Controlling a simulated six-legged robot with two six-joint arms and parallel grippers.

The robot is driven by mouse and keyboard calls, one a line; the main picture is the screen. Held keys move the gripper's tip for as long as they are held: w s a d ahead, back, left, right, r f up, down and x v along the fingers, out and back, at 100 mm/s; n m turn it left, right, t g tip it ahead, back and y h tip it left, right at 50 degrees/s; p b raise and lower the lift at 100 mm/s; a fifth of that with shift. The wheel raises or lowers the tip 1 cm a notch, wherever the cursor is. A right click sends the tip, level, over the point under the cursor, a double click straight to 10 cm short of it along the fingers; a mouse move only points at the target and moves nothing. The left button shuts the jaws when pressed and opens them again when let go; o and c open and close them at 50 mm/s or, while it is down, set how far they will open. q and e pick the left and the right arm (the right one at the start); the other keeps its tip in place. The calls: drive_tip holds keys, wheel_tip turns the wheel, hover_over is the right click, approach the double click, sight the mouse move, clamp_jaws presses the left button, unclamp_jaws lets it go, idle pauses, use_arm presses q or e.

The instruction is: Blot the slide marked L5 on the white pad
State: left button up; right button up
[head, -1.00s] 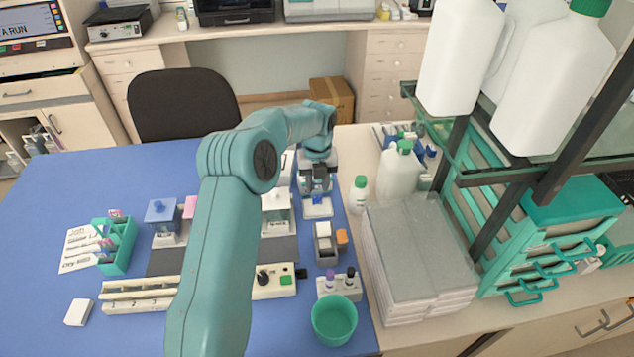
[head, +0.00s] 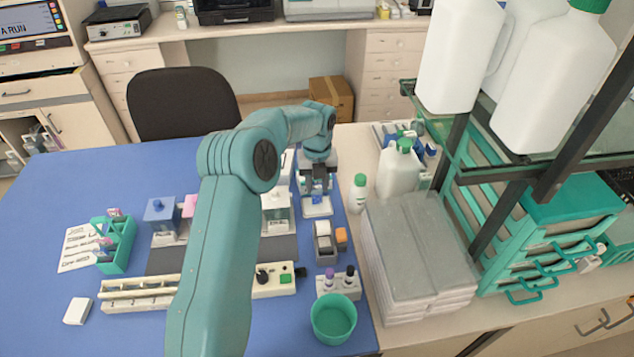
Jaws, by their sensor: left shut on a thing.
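My left gripper (head: 317,192) points down at the far right part of the blue table, just above a small white pad (head: 318,211). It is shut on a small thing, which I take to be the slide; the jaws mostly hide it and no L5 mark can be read. A bit of blue shows at the fingertips, over the pad. I cannot tell whether the slide touches the pad. My right gripper is not in view.
A teal rack (head: 117,246), a blue-lidded jar (head: 162,219), a cream slide rack (head: 140,292) and a green cup (head: 334,319) stand on the table. A white bottle (head: 399,172) and grey-topped stacked trays (head: 415,250) are at right. The table's left rear is clear.

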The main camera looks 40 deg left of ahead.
use_arm(q)
drive_tip(key=shift+f+b, duration=0.55)
drive_tip(key=shift+f, duration=0.25)
drive_tip(key=shift+s+d+f, duration=0.1)
drive_tip(key=shift+f, duration=0.15)
idle(1.8)
idle(0.6)
wheel_tip(320, 180, up, 7)
drive_tip(key=p, duration=0.5)
drive_tip(key=shift+r, duration=0.1)
idle(0.5)
